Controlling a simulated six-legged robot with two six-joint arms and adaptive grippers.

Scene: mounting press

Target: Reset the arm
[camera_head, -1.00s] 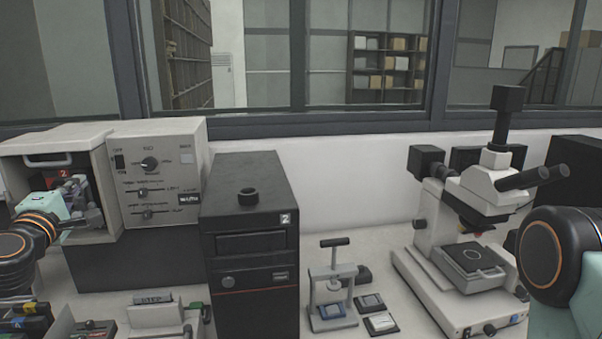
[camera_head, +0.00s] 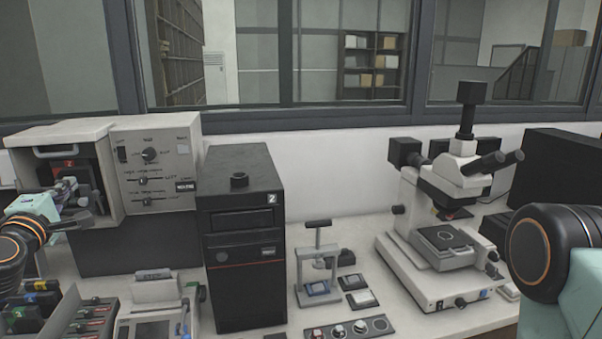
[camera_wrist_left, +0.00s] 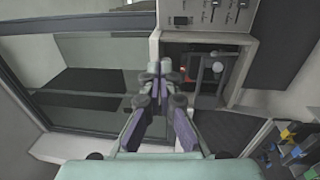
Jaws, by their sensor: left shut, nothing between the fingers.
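My left gripper (camera_head: 88,190) is at the far left of the head view, by the open chamber of the beige control-panel machine (camera_head: 155,160). In the left wrist view my left gripper (camera_wrist_left: 161,68) has its fingertips together with nothing between them. The machine's open chamber (camera_wrist_left: 205,72) lies just right of the fingertips there. Whether the fingers are inside the chamber or in front of it is hard to tell. Part of my right arm shows at the right edge of the head view; its gripper is out of sight.
A black tower unit marked 2 (camera_head: 242,245) stands right of the machine. A small hand press (camera_head: 318,262) and a microscope (camera_head: 445,205) stand further right. A tray of sample mounts (camera_head: 350,329) is at the front. Colored items (camera_head: 35,300) sit in racks at lower left.

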